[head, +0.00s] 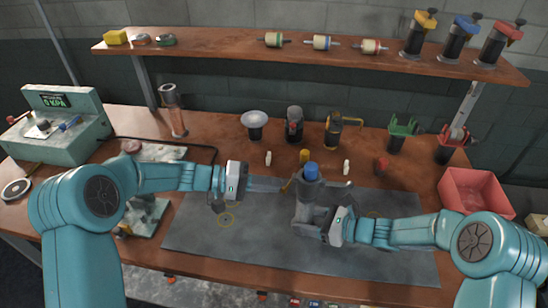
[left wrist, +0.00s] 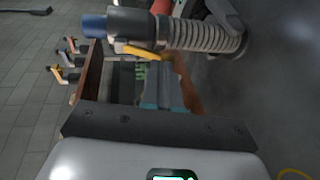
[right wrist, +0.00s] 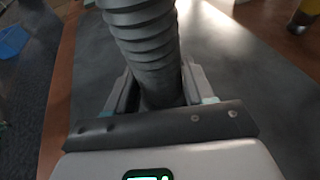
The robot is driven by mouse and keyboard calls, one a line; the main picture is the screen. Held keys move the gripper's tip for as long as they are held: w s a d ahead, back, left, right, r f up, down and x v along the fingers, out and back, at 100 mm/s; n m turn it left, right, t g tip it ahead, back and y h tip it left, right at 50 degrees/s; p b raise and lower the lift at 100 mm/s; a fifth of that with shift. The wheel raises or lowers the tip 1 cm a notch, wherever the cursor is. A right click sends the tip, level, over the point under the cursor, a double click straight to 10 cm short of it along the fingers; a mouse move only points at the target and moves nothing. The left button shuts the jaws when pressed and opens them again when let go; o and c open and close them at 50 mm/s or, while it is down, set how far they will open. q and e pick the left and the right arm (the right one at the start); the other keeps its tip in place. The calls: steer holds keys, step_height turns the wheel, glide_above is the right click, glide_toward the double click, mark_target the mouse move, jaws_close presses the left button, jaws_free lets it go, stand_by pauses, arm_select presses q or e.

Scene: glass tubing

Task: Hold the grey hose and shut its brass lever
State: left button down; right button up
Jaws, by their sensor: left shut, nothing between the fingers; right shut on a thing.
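The grey hose (head: 311,192) stands upright over the dark mat, with a blue cap (head: 311,170) on top. Its ribbed body (left wrist: 210,38) lies across the left wrist view. The brass lever (head: 287,186) is on the hose's left side, below the cap; it also shows in the left wrist view (left wrist: 142,52), slanting along the neck. My right gripper (head: 308,222) is shut on the ribbed hose, which fills the space between its fingers in the right wrist view (right wrist: 150,85). My left gripper (head: 279,185) is shut and empty, its tips close to the lever; contact cannot be told.
A red bin (head: 475,193) is at the right, a pressure gauge unit (head: 55,125) at the left. A shelf (head: 200,42) runs above.

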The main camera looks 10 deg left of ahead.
arm_select(q)
steer(key=w+v, duration=0.1)
steer(key=v, duration=1.2)
steer(key=shift+a+r, duration=0.15)
steer(key=shift+a, duration=0.25)
